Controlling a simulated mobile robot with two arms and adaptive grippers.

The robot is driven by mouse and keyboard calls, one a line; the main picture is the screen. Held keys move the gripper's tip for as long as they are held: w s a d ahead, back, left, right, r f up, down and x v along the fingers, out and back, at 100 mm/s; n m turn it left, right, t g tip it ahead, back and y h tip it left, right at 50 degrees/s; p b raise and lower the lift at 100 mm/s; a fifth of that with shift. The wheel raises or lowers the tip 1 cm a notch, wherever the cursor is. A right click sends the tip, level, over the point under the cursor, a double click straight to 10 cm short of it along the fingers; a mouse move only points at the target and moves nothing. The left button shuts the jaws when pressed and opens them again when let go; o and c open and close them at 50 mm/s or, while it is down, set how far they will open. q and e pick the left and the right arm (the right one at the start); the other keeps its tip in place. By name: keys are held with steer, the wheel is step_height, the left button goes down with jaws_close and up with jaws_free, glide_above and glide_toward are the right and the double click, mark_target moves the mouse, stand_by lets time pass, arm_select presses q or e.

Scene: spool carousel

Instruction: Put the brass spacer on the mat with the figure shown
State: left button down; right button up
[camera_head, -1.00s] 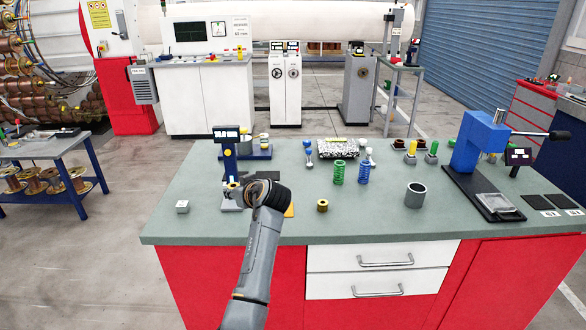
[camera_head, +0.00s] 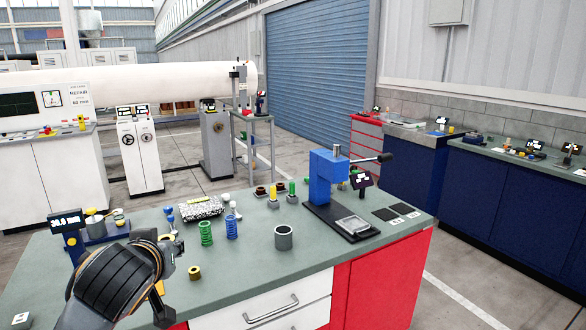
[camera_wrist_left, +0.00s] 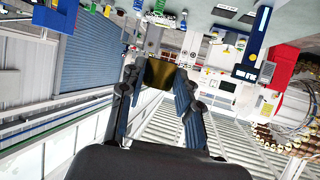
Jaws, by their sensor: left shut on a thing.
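My left gripper (camera_head: 172,247) is over the front left of the bench, its dark wrist filling the lower left of the head view. In the left wrist view its fingers (camera_wrist_left: 158,80) are shut on a brass spacer (camera_wrist_left: 158,72). The head view mostly hides this spacer behind the gripper. Another brass piece (camera_head: 194,272) stands on the bench right of the gripper. Two black mats, the left one (camera_head: 385,214) and the right one (camera_head: 403,208), lie at the bench's right end, each with a white label too small to read. My right gripper is not in view.
A gauge display (camera_head: 67,221) reads about 38 mm; its last digit is unclear. Green (camera_head: 206,232) and blue (camera_head: 231,227) springs, a grey cup (camera_head: 283,237) and a blue press (camera_head: 329,180) stand between the gripper and the mats. The front strip of bench is mostly clear.

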arm_select(q)
steer(key=s+d+f+m+h, duration=0.2)
steer(key=s+d+f, duration=0.1)
steer(key=s+d, duration=0.1)
steer(key=shift+s+d+f+h, duration=0.15)
steer(key=shift+s+d+h, duration=0.2)
steer(key=shift+s, duration=0.35)
steer(key=shift+d, duration=0.1)
